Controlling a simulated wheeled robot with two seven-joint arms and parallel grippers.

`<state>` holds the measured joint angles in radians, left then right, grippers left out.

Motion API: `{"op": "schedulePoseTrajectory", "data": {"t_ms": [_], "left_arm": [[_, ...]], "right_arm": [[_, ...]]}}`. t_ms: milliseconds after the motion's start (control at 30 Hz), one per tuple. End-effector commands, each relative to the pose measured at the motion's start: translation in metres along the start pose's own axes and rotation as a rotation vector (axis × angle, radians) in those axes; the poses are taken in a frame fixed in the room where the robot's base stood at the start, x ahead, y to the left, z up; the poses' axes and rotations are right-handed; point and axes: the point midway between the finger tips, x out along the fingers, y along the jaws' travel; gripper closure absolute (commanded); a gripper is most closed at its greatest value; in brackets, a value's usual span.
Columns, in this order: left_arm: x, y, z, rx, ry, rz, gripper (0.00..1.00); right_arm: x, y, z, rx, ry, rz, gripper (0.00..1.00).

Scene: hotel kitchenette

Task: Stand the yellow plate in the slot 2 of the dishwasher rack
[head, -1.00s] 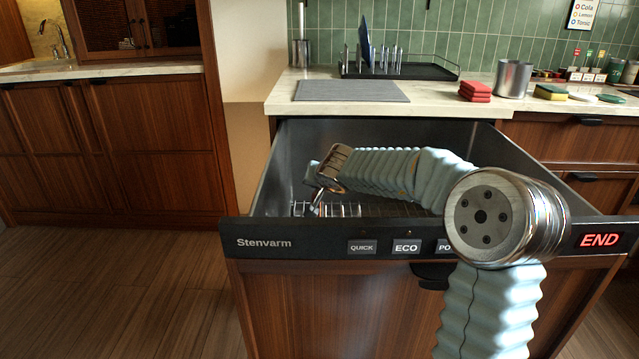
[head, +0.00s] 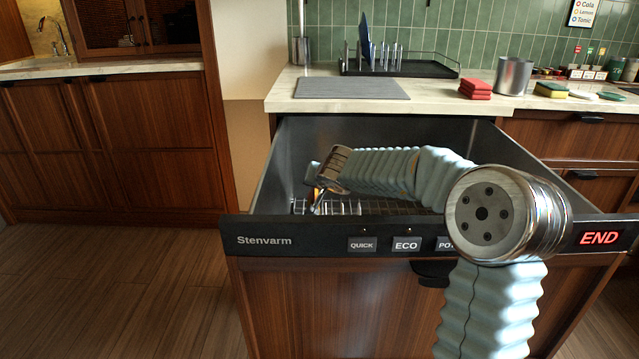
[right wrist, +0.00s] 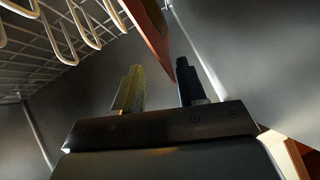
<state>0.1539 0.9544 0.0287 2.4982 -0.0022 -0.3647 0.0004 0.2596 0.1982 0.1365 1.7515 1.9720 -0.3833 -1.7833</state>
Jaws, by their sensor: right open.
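The dishwasher rack (head: 385,207) is a wire rack inside the pulled-out Stenvarm drawer; its tines also show at the top left of the right wrist view (right wrist: 62,40). My right gripper (head: 317,197) is down inside the drawer at the rack's left end. In the right wrist view its two fingers (right wrist: 158,88) are apart, and the left one looks yellowish. An orange-brown flat shape (right wrist: 152,32) runs above and between them; I cannot tell whether it is the yellow plate. No yellow plate shows clearly. My arm hides part of the rack, and slot 2 cannot be picked out. My left gripper is out of view.
The drawer's dark front edge (head: 300,241) and grey side walls surround my right gripper closely. On the counter are a grey mat (head: 350,89), a black drying rack (head: 425,68) with a blue plate (head: 365,42), red blocks (head: 475,88) and a metal cup (head: 514,76).

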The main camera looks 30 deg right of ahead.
Motion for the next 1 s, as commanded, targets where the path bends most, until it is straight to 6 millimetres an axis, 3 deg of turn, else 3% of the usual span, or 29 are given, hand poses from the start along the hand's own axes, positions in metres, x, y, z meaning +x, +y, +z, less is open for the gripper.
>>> {"op": "schedulePoseTrajectory", "data": {"t_ms": [500, 700, 1000], "left_arm": [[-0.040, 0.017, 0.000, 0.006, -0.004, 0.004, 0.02], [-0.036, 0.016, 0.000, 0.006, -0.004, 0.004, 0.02], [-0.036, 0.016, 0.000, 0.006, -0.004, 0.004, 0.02]], "right_arm": [[-0.114, -0.002, -0.004, 0.000, 0.003, -0.002, 0.59], [-0.132, -0.001, -0.001, 0.001, 0.003, -0.002, 0.59], [-0.134, 0.000, 0.000, 0.000, 0.001, -0.001, 0.59]]}}
